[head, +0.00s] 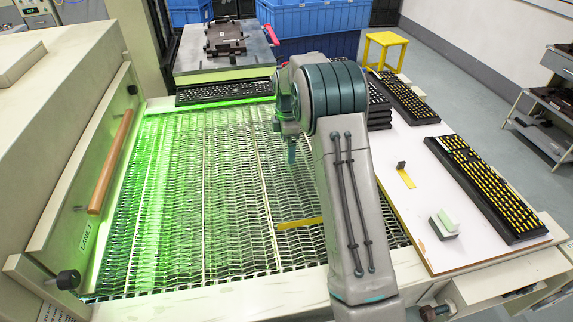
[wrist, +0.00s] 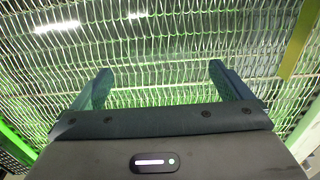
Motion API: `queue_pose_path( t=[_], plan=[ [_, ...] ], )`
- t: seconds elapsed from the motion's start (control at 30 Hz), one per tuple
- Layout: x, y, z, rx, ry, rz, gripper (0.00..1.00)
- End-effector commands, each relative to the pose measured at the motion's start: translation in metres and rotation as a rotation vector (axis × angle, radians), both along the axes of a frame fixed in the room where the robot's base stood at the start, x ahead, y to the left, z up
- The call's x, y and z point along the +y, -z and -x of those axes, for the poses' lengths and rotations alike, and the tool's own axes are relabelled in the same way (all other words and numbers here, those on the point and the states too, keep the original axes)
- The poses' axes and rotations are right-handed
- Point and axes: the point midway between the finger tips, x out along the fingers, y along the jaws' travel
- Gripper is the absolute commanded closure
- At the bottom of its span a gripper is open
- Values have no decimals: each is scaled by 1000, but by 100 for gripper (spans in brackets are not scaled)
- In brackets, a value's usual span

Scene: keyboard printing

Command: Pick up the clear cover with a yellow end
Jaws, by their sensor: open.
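The clear cover shows mainly by its yellow end (head: 298,223), a flat strip on the metal mesh left of my arm in the head view. In the wrist view the yellow end (wrist: 296,40) runs along the right edge. White glints on the mesh at the upper left may come from the clear part, but its outline is hard to make out. My gripper (wrist: 160,70) is open, with its two fingers apart over the mesh and nothing visibly between them. In the head view it hangs above the mesh, farther back than the yellow end.
The green-lit mesh conveyor (head: 180,200) lies beside a machine with a wooden handle (head: 110,160). On the white board (head: 400,225) at right are a small yellow piece (head: 406,179), a pale green-and-white block (head: 444,222) and a black keyboard with yellow keys (head: 490,190). More keyboards lie behind.

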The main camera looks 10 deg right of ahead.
Motion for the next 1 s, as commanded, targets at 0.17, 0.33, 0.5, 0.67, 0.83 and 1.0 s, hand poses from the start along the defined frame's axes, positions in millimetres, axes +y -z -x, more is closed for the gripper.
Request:
queue_pose_path(
  t=[0.17, 0.33, 0.5, 0.67, 0.83, 1.0],
  plan=[
    [2, 28, 1, 4, 0, 0, 2],
    [2, 43, 1, 3, 0, 0, 2],
    [1, 44, 1, 1, 0, 0, 2],
    [1, 43, 0, 1, 1, 0, 32],
    [1, 43, 0, 1, 1, 0, 55],
    [1, 43, 0, 0, 1, 0, 55]
  ],
)
